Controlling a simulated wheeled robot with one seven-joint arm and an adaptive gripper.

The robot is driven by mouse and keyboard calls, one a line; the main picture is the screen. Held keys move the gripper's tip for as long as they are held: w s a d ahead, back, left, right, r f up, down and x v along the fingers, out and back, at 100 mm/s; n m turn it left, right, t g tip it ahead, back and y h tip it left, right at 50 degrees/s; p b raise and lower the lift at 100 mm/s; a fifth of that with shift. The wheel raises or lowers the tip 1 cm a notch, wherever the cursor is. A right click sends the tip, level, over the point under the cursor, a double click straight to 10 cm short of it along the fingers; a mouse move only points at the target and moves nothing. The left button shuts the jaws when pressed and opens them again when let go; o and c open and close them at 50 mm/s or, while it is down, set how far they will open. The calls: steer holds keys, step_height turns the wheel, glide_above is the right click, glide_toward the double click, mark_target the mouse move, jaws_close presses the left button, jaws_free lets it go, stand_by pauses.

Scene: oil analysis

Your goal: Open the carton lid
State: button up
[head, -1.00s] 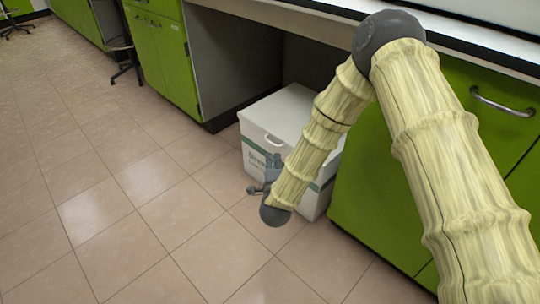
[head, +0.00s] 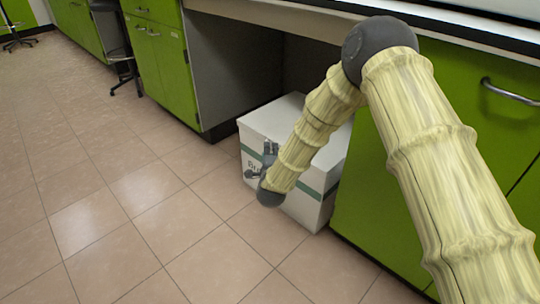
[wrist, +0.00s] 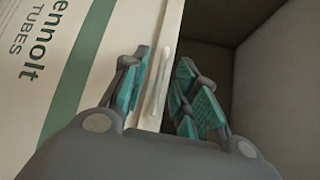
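The white carton (head: 325,165) with a green stripe stands on the floor under the bench, its lid (head: 275,118) shut. In the wrist view the carton's printed front (wrist: 95,50) fills the left side. A pale handle (wrist: 158,82) shows in the wrist view, in the gap between my fingers. My gripper (head: 268,152) is at the carton's upper front in the head view, and its teal-padded fingers are apart in the wrist view (wrist: 162,92). I cannot tell whether the fingers touch the handle. My arm hides part of the carton in the head view.
Green cabinets (head: 160,62) stand left of the bench's knee space, and more green cabinets (head: 365,205) stand close on the carton's right. The bench top (head: 290,15) overhangs behind the carton. The tiled floor (head: 130,210) in front and left is clear.

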steer(key=shift+w, duration=0.5)
jaws_close()
steer(key=shift+r, duration=0.1)
